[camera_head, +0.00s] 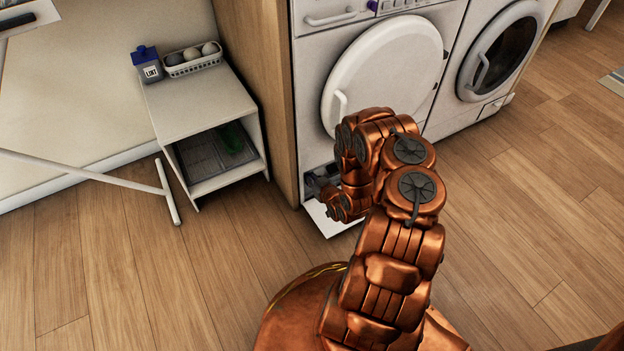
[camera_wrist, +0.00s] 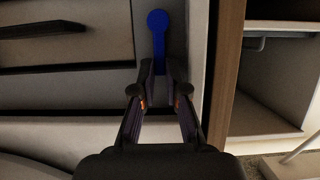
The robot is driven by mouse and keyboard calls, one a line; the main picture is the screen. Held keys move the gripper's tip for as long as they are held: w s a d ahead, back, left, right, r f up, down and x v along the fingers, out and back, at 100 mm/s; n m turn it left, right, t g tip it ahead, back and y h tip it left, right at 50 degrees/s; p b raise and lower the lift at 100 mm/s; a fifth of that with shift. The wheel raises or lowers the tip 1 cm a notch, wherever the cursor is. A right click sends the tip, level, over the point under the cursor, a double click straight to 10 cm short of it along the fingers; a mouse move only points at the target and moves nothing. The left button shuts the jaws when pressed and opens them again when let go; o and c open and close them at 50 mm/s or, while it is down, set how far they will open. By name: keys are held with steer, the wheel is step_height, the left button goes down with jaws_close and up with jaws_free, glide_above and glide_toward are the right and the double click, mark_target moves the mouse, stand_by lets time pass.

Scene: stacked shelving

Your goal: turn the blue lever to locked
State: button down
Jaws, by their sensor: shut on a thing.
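The blue lever (camera_wrist: 158,35) shows in the wrist view, with a round end at the top and a narrow bar running down between my fingertips. My gripper (camera_wrist: 159,72) is shut on the lower end of this bar. The part of the lever between the fingers is partly hidden. In the head view my gripper (camera_head: 318,187) is low at the bottom left corner of the left washing machine (camera_head: 308,72), by an open white flap (camera_head: 333,225). The lever cannot be made out there.
A wooden side panel (camera_head: 262,85) stands left of the washer. Beside it is a small white shelf unit (camera_head: 195,103) holding a blue-capped container (camera_head: 149,66) and a basket (camera_head: 190,66). A second machine (camera_head: 498,50) stands to the right. The wooden floor in front is clear.

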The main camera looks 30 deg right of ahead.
steer(key=shift+d, duration=0.1)
stand_by(0.3)
steer(key=d+f+m+t+y+b, duration=0.1)
steer(key=m+y+b, duration=0.1)
steer(key=m+b, duration=0.1)
steer(key=d+f+m+t+y+b, duration=0.1)
steer(key=d+f+m+y+b, duration=0.1)
steer(key=m, duration=0.3)
steer(key=d+f+m+t+y+b, duration=0.1)
steer(key=d+f+m+y+b, duration=0.1)
steer(key=m+b, duration=0.1)
steer(key=shift+s+d+m+b, duration=0.1)
steer(key=shift+s+m+b, duration=0.15)
steer(key=shift+m+b, duration=0.2)
steer(key=shift+f+m+t+y+b, duration=0.3)
steer(key=shift+m+t+y+b, duration=0.1)
steer(key=shift+m+b, duration=0.3)
steer(key=c, duration=1.5)
jaws_free()
